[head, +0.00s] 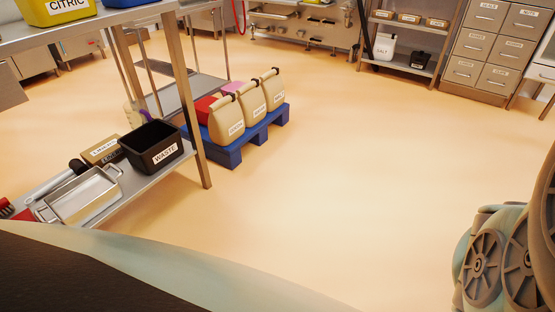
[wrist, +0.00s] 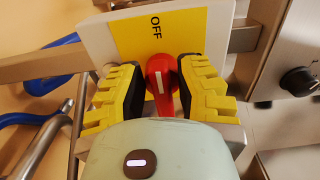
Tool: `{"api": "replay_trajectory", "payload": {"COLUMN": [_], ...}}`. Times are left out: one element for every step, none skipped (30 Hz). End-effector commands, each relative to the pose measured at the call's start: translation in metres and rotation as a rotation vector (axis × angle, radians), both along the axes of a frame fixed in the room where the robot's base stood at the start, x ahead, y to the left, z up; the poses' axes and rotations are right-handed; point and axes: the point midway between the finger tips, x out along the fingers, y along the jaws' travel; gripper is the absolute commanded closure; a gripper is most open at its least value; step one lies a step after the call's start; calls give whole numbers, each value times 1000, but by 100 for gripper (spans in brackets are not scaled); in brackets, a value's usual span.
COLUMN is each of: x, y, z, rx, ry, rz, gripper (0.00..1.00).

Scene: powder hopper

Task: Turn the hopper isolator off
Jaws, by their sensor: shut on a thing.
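The hopper isolator shows in the wrist view as a white box (wrist: 105,33) with a yellow face plate (wrist: 195,27) and a red handle (wrist: 160,71). The handle has a white stripe and runs up and down in the picture, its rounded end towards the sideways word OFF. My gripper (wrist: 161,84) has yellow ribbed fingers with dark pads, one on each side of the handle, and is shut on it. The rest of the plate and any other marking are hidden behind the fingers. The isolator is not in the head view.
A black knob (wrist: 298,80) sits on a steel panel right of the isolator in the wrist view. Metal bars and blue parts (wrist: 50,78) lie left.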

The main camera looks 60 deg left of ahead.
Motion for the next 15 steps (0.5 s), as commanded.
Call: {"api": "replay_trajectory", "payload": {"x": [1,1,1,1,1,1,1,1,1,1,1,1,1,1,1], "y": [2,2,2,2,2,2,2,2,2,2,2,1,1,1,1], "z": [-4,-4,-4,-4,-4,-4,-4,-4,-3,-3,-3,-2,-2,-2,-2], "rx": [10,10,10,10,11,11,11,10,8,8,7,7,6,6,5], "ry": [6,6,6,6,6,6,6,5,4,3,3,3,2,2,1], "rz": [7,7,7,7,7,6,6,6,5,5,5,4,4,4,4], "gripper": [100,100,100,100,100,100,61,58,54,52,52,52,52,52,52]}}
